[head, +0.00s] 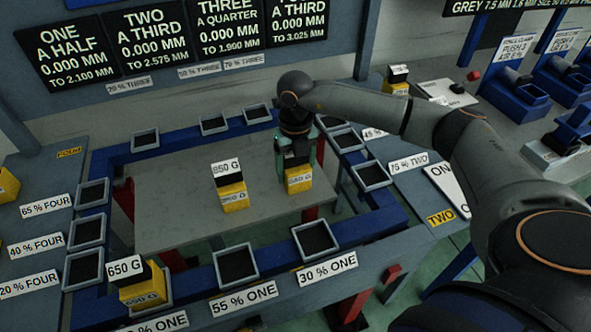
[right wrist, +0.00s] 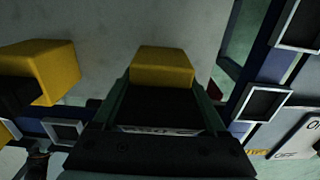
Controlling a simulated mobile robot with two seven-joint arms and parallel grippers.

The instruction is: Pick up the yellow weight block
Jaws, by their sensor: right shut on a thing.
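A yellow weight block (head: 299,181) with a black top stands on the grey plate (head: 180,215) in the middle of the blue frame. My right gripper (head: 297,160) reaches down over it and is shut on its black upper part. In the right wrist view the same block (right wrist: 162,66) sits between the fingers (right wrist: 160,108); its label is mostly hidden. I cannot tell whether it is lifted off the plate. A second yellow block (head: 234,198) labelled 850 G stands to its left, apart from the gripper. My left gripper is out of view.
Another yellow block (head: 143,291), labelled 650 G, stands on the frame at front left. Dark square pads (head: 236,264) line the blue frame (head: 190,286). A further block (head: 396,86) stands at the back right. The plate's left part is clear.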

